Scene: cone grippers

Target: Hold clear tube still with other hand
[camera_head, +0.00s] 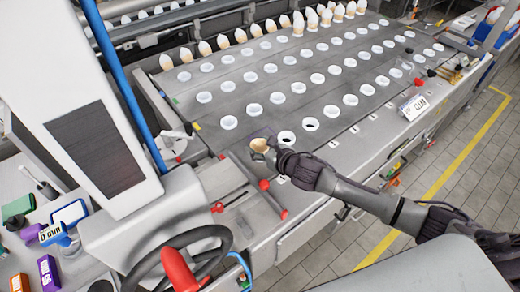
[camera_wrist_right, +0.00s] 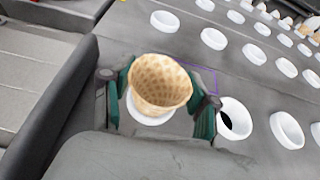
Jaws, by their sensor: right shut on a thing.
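A tan, waffle-patterned cone (camera_wrist_right: 160,80) sits between the two green-padded fingers of my right gripper (camera_wrist_right: 157,100). Its open mouth faces the wrist camera, and a white ring shows around its lower end. I cannot tell whether the cone is seated in that ring or just above it. In the head view the cone (camera_head: 259,145) is at the near left corner of the grey plate, at the tip of my right gripper (camera_head: 268,150). No clear tube can be made out in either view. My left gripper is not in view.
The grey plate (camera_head: 290,75) has rows of white ring holders, mostly empty. Several filled cones (camera_head: 240,36) stand along its far edge. A white machine housing (camera_head: 75,110) with a blue hose rises at left. Red-knobbed levers (camera_head: 265,185) are near the front edge.

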